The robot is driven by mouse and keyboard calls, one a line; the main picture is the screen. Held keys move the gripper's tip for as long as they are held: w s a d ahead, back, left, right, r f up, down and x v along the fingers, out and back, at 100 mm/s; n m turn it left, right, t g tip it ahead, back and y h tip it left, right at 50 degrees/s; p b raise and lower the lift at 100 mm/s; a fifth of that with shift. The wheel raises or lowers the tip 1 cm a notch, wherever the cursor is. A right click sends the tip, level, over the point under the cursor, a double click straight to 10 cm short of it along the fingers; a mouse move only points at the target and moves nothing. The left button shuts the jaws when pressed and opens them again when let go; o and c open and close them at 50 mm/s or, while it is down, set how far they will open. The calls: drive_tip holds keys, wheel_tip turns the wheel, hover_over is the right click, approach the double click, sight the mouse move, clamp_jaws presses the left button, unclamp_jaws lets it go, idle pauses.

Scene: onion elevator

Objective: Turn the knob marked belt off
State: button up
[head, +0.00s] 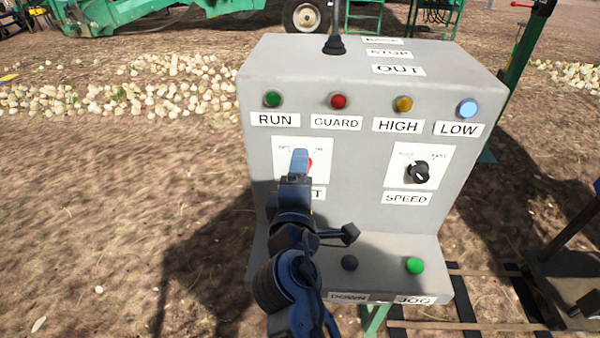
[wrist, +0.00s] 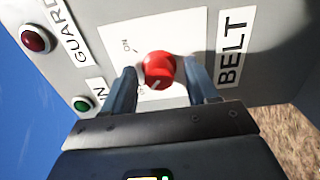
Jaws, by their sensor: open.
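The red belt knob (wrist: 159,68) sits on a white plate (wrist: 182,30) beside the BELT label (wrist: 236,47) in the wrist view. A pale mark shows at the knob's lower edge, on the side away from the ON lettering. The other lettering is partly hidden by a finger. My gripper (wrist: 161,84) is open, with one finger on each side of the knob; I cannot tell whether they touch it. In the head view my gripper (head: 301,163) covers most of the knob (head: 310,164) and most of its label.
The grey control box (head: 350,210) also bears a black SPEED knob (head: 419,173) at right and a row of lamps above. A black button (head: 349,263) and a green button (head: 414,265) sit on the lower ledge. A lever (head: 334,42) stands on top.

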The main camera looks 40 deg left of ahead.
drive_tip(key=v, duration=0.7)
drive_tip(key=shift+s+d+b, duration=0.2)
drive_tip(key=shift+s+b, duration=0.15)
drive_tip(key=s+d+f+m+h, duration=0.1)
drive_tip(key=s+d+f+m, duration=0.3)
drive_tip(key=d, duration=0.4)
drive_tip(key=s+d+f+m+h, duration=0.2)
drive_tip(key=s+d+f+m, duration=0.2)
drive_tip(key=d, duration=0.5)
drive_tip(key=s+d+f+m+h, duration=0.1)
drive_tip(key=s+d+f+m, duration=0.3)
drive_tip(key=d, duration=0.4)
drive_tip(key=s+d+r+m+h, duration=0.2)
drive_tip(key=s+d+r+m, duration=0.2)
drive_tip(key=s+d, duration=0.5)
drive_tip(key=s+d+r+m+h, duration=0.3)
drive_tip(key=s+d+r+m, duration=0.2)
drive_tip(key=s+d+m, duration=0.3)
drive_tip(key=shift+s+d+r+h, duration=0.3)
drive_tip(key=shift+s+d, duration=0.15)
drive_tip(key=shift+d, duration=0.65)
